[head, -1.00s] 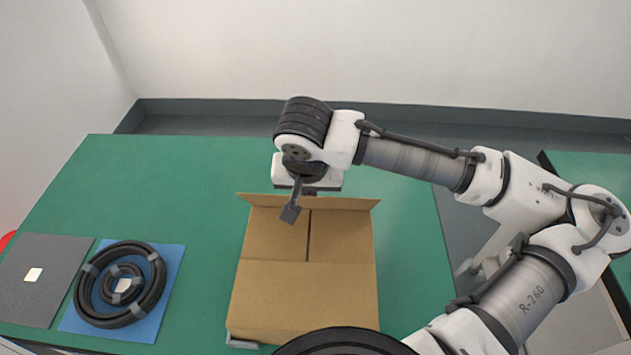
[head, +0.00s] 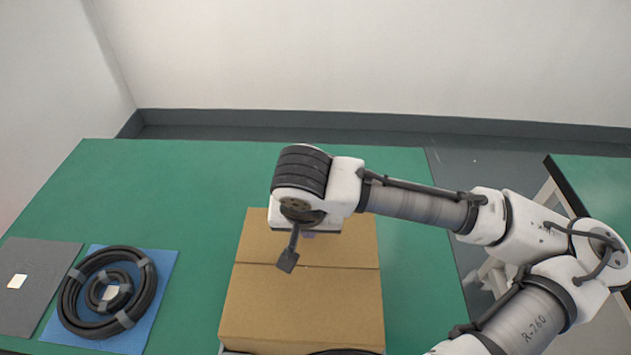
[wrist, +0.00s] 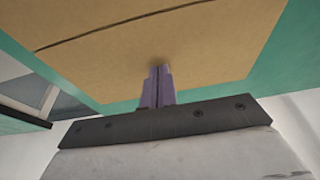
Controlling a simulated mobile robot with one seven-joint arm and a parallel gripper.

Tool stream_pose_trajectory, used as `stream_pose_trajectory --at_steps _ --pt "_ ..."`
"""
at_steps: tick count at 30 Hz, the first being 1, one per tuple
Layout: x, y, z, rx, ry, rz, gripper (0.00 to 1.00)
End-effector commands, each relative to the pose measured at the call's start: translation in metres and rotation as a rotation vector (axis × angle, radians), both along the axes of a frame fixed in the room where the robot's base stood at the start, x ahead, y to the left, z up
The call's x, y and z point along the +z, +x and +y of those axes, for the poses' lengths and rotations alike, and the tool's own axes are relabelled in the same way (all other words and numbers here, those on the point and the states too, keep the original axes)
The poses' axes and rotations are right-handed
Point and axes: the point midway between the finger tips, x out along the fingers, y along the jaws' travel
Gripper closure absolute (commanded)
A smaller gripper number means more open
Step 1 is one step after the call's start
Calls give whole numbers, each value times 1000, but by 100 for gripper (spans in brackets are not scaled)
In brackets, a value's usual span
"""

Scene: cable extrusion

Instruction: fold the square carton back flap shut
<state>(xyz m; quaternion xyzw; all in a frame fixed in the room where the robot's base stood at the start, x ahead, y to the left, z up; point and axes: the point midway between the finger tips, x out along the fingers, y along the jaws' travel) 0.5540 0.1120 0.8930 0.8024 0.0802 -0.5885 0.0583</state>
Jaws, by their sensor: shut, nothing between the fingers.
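The square carton (head: 300,315) is a brown box on the green table, with its front flap closed over the top. Its back flap (head: 350,240) lies down over the rear of the top, and a thin seam separates it from the front flap. My gripper (wrist: 158,72) is shut and empty. Its purple fingertips point at the cardboard in the wrist view, touching it or very close, with a small shadow at the tips. In the head view my wrist hides most of the fingers and part of the back flap.
A blue mat (head: 155,300) with coiled black cable rings (head: 143,300) lies left of the carton. A grey panel (head: 40,290) with a white label lies farther left. The green table (head: 170,180) behind and left of the carton is clear. Another green surface stands at right.

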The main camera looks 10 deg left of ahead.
Motion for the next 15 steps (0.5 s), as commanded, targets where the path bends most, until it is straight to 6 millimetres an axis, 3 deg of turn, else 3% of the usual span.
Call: stream_pose_trajectory --at_steps 5,15 --pt "2 -2 0 1 -3 9 100" --pt "50 -1 0 1 -1 6 100"
